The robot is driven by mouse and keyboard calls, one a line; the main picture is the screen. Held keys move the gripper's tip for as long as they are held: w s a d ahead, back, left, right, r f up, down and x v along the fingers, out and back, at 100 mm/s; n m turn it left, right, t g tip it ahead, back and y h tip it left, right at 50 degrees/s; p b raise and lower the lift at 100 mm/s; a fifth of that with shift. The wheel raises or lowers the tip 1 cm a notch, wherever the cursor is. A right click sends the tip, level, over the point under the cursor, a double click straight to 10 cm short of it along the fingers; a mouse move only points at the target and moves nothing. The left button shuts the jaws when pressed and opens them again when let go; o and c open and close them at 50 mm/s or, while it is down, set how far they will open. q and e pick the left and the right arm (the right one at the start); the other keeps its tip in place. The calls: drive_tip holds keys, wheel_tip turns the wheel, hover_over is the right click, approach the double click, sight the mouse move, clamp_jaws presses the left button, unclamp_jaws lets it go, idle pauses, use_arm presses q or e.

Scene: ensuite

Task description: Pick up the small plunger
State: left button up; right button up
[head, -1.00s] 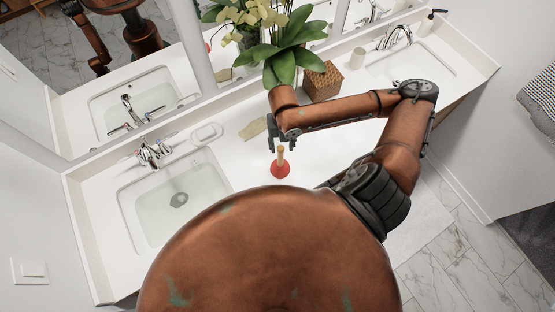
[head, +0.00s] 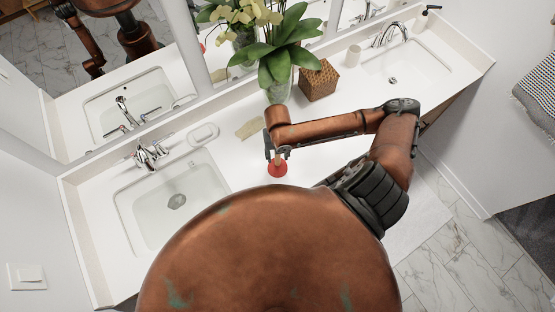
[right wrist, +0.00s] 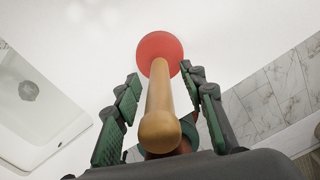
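The small plunger (head: 278,169) has a red rubber cup and a wooden handle. It stands upright, cup down, on the white counter to the right of the left sink. My right gripper (head: 276,157) is at its handle. In the right wrist view, the plunger (right wrist: 159,95) lies between the two open fingers of the right gripper (right wrist: 160,100), with a visible gap on each side. The handle's rounded end points toward the palm. My left gripper is not in view.
The left sink (head: 175,200) is beside the plunger. A folded beige cloth (head: 251,128), a soap dish (head: 203,133), a plant in a glass vase (head: 278,92) and a woven box (head: 319,80) stand behind. The mirror (head: 110,70) borders the counter's back.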

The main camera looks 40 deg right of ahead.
drive_tip(key=shift+c, duration=0.2)
clamp_jaws()
idle(0.3)
